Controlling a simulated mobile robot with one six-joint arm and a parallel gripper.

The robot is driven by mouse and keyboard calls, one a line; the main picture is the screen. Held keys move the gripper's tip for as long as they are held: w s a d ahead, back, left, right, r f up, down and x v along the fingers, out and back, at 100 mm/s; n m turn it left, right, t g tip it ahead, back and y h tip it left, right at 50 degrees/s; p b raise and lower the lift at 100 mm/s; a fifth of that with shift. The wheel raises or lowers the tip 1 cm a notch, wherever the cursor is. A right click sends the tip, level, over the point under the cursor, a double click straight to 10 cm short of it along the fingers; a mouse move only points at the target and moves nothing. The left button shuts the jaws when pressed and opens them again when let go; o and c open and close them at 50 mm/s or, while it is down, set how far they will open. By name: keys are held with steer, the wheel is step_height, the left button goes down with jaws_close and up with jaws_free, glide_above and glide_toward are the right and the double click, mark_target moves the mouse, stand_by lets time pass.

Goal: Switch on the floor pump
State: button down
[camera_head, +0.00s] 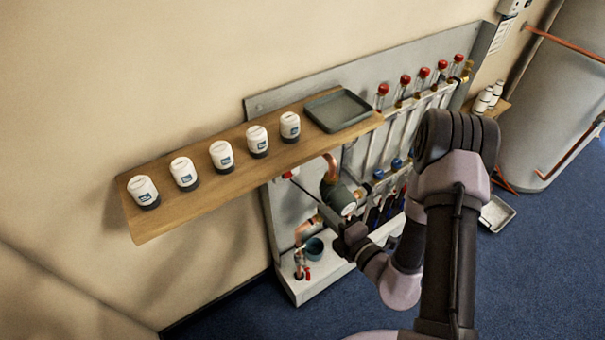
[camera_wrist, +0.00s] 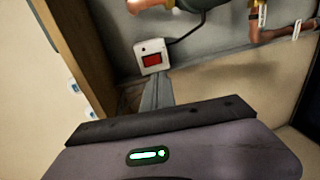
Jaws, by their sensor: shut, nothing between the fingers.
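The floor pump (camera_head: 341,199) is a dark round body with copper pipes, on the grey manifold board under the wooden shelf. A white switch box with a red rocker (camera_wrist: 152,60) sits on the board in the wrist view, with a black cable running off to the right. The box shows small, partly hidden under the shelf edge, in the head view (camera_head: 291,173). I cannot tell whether the rocker is on or off. My gripper (camera_wrist: 157,80) is shut and empty, its tips just below the box in the wrist picture. In the head view my gripper (camera_head: 342,236) is in front of the board, near the pump.
The wooden shelf (camera_head: 200,208) juts out above the pump, carrying several white-capped actuators (camera_head: 221,156) and a grey tray (camera_head: 338,110). Red-capped flow meters (camera_head: 405,80) line the manifold at right. Blue floor lies in front.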

steer(key=shift+s, duration=0.1)
steer(key=b+x, duration=0.3)
steer(key=x, duration=1.1)
steer(key=shift+a+r, duration=0.1)
steer(key=shift+a, duration=0.05)
